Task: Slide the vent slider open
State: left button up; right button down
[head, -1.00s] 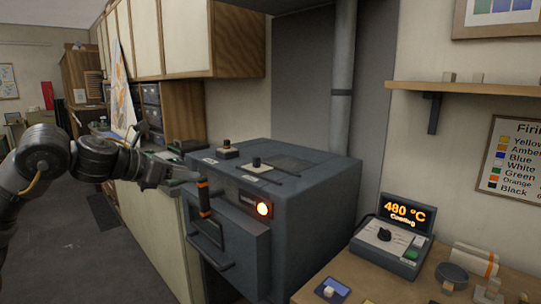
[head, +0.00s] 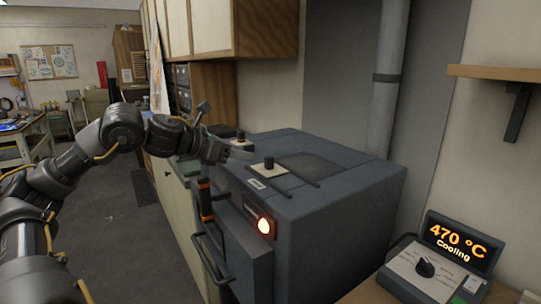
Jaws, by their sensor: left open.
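The vent slider, a cream plate with a black knob (head: 268,163), sits between dark rails on top of the grey kiln (head: 345,195). My left gripper (head: 236,151) is open and empty. It reaches in from the left over the kiln's front left edge, just left of the slider knob and apart from it in the picture. Its fingers are small and partly blend with the kiln top. My right gripper is not in view.
A controller (head: 440,262) at right reads 470 °C, Cooling. A grey flue pipe (head: 385,85) rises behind. Wooden cabinets (head: 265,28) hang above.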

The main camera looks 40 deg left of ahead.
pick_arm(q)
jog(key=w+p, duration=0.3)
jog(key=p, duration=0.1)
jog(key=shift+w+d+f, duration=0.25)
jog(key=shift+w+f, duration=0.05)
jog(key=shift+w, duration=0.05)
jog(key=a+r+t+p, duration=0.1)
jog(key=r+t, duration=0.1)
jog(key=r, duration=0.5)
jog(key=w+a+r+n+t+y+p, duration=0.1)
jog(key=a+r, duration=0.1)
jog(key=r, duration=0.6)
jog(key=shift+w+a+t, duration=0.15)
jog(key=shift+a+t, duration=0.15)
jog(key=shift+t, duration=0.1)
jog(key=shift+d, duration=0.15)
jog(key=c, duration=0.4)
jog(key=shift+f, duration=0.1)
grip_shut()
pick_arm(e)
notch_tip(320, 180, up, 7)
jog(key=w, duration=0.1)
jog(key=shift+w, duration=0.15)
